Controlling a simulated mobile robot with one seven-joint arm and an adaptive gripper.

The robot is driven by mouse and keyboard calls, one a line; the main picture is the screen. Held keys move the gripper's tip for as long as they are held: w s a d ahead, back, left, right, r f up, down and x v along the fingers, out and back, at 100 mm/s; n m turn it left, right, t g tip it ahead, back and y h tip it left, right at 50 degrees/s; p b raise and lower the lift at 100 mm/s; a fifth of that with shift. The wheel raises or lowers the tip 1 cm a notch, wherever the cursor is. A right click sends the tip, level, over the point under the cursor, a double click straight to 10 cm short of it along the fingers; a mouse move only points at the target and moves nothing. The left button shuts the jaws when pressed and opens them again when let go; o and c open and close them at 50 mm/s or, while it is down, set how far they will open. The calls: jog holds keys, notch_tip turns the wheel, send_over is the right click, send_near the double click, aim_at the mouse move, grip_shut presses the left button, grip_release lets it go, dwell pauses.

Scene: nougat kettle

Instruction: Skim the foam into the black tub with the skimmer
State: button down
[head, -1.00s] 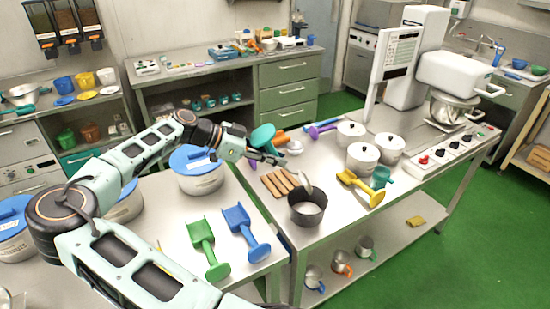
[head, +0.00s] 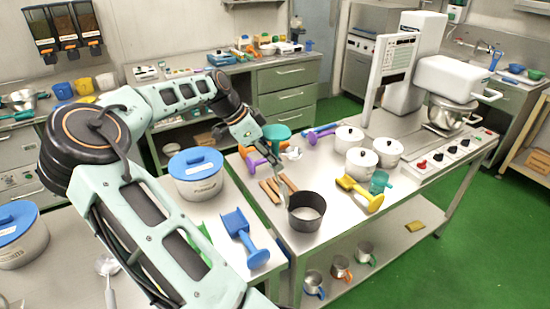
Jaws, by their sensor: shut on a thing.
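The black tub (head: 306,212) stands upright near the front left of the steel table, with something pale in its bottom. My gripper (head: 255,153) is behind and to the left of the tub, over the table. The foam cannot be made out for certain.
Wooden-handled tools (head: 284,185) lie beside the tub. White lidded pots (head: 361,163), a yellow scoop (head: 360,193) and a teal cup (head: 380,181) stand to its right. A blue-lidded tub (head: 197,178) and a blue scoop (head: 243,235) are on the left bench. A mixer (head: 450,80) stands behind.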

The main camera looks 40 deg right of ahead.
aim_at(274, 148)
jog(key=t+y, duration=0.1)
jog(key=r+t+y, duration=0.1)
jog(key=y, duration=0.1)
jog(key=shift+d, duration=0.15)
jog(key=t+y, duration=0.1)
jog(key=y, duration=0.1)
jog(key=r+t+y, duration=0.1)
jog(key=t+y, duration=0.1)
jog(key=y, duration=0.1)
jog(key=shift+s, duration=0.1)
jog(key=t+y, duration=0.1)
jog(key=y, duration=0.2)
jog(key=shift+r+t, duration=0.35)
jog(key=shift+t, duration=0.05)
jog(key=t+y, duration=0.2)
jog(key=y, duration=0.1)
jog(key=shift+r, duration=0.35)
jog(key=shift+r+t+y, duration=0.25)
jog(key=shift+t+y, duration=0.05)
jog(key=shift+y, duration=0.2)
